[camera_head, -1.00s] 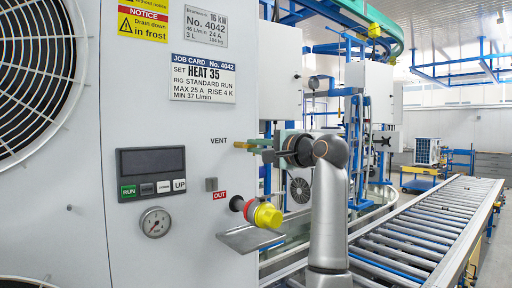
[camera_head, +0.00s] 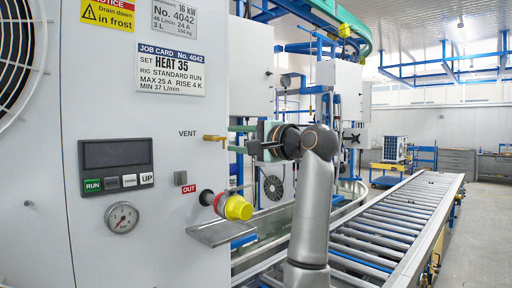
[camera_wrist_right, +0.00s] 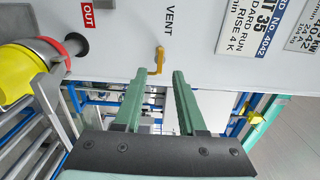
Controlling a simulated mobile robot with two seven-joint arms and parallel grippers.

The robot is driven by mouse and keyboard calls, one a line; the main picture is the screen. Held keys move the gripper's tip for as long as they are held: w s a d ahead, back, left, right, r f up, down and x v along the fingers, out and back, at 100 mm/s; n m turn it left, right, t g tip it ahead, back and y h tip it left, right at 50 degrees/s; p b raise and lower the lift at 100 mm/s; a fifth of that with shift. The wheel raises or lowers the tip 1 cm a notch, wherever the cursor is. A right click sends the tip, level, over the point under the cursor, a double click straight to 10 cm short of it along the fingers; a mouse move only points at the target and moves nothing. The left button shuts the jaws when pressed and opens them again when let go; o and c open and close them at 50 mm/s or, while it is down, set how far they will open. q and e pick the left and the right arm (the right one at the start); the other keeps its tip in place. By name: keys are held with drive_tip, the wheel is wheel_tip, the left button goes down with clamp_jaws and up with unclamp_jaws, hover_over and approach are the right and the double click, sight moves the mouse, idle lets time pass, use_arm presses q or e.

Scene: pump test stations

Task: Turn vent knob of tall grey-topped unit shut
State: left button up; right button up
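The brass vent knob (camera_head: 214,138) sticks out of the white front panel of the unit (camera_head: 120,220), right of the word VENT. The unit's top is out of view. My right gripper (camera_head: 232,138) is at the right of the knob, fingers toward the panel. In the right wrist view the knob (camera_wrist_right: 157,62) shows as a small bent lever in line with the gap between the two green fingers (camera_wrist_right: 154,78). The fingers are apart and empty, and the knob is just beyond their tips. My left gripper is not in view.
A red and yellow fitting (camera_head: 230,205) juts from the panel below the gripper, above a grey metal shelf (camera_head: 210,232). A roller conveyor (camera_head: 390,225) runs along the right.

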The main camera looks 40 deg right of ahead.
drive_tip(key=s+b, duration=0.2)
drive_tip(key=s, duration=0.6)
drive_tip(key=shift+s+d, duration=0.15)
drive_tip(key=shift+d, duration=0.2)
